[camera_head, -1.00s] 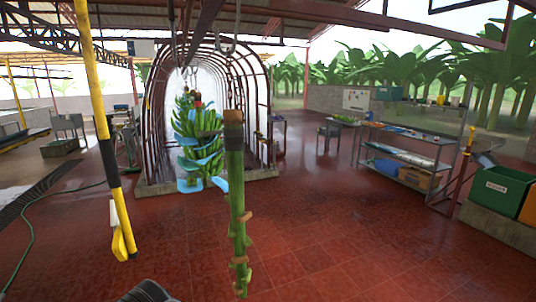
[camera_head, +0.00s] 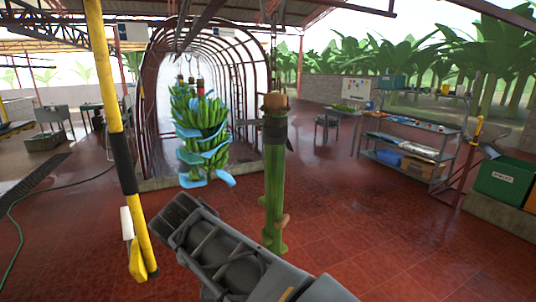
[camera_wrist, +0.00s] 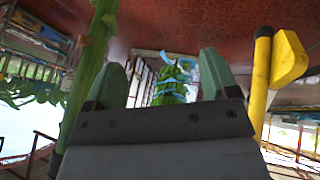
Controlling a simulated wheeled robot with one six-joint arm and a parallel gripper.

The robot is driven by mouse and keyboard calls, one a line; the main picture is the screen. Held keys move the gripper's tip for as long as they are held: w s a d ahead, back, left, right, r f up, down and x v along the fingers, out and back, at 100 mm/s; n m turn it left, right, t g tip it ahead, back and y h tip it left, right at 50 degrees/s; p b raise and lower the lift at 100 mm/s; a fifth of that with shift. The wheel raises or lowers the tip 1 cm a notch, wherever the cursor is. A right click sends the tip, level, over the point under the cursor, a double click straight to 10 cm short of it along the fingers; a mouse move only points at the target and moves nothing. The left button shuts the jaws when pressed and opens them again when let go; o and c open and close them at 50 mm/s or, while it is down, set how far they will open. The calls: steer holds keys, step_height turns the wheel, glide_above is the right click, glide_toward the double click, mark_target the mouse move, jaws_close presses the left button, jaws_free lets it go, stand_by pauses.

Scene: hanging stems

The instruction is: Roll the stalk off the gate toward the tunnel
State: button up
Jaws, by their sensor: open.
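The stalk (camera_head: 273,190) is a bare green stem with a brown top, hanging nearly upright from a chain in front of the tunnel. The tunnel (camera_head: 268,75) is an arched, reddish pipe frame behind it. I cannot clearly pick out the gate on the overhead rail. My arm reaches in from the lower right in the head view, left of and below the stalk's middle. In the wrist view my gripper (camera_wrist: 162,78) is open, with nothing between its fingers. The stalk (camera_wrist: 91,75) stands outside the fingers there, on the left.
A yellow and black pole (camera_head: 110,110) hangs close to my arm on the left, and shows right of the fingers in the wrist view (camera_wrist: 261,85). Banana bunches (camera_head: 203,135) with blue sheets hang at the tunnel mouth. Metal shelves (camera_head: 410,150) stand right; red floor between is clear.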

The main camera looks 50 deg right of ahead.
steer(key=shift+o, duration=0.4)
steer(key=w+d+r+m+g+h+b, duration=0.3)
steer(key=w+d+r+m+h, duration=0.2)
steer(key=d+r+m+h, duration=0.2)
steer(key=d+r, duration=0.1)
steer(key=d, duration=0.1)
steer(key=shift+w+d+m, duration=0.3)
steer(key=shift+d, duration=0.05)
steer(key=m+g+h+b, duration=0.2)
steer(key=m+g+h, duration=0.25)
steer(key=m, duration=0.35)
glide_toward(275, 148)
steer(key=w+a+f, duration=0.1)
steer(key=w+f, duration=0.1)
steer(key=shift+h, duration=0.45)
steer(key=p+x, duration=0.1)
steer(key=x, duration=0.3)
steer(key=p+x, duration=0.2)
steer(key=x, duration=0.2)
steer(key=p+x, duration=0.1)
steer(key=x, duration=0.2)
steer(key=shift+d+r, duration=0.25)
steer(key=shift+d, duration=0.2)
steer(key=shift+d+f+p, duration=0.1)
steer(key=shift+d+p, duration=0.25)
steer(key=shift+d, duration=0.3)
steer(key=shift+c, duration=0.5)
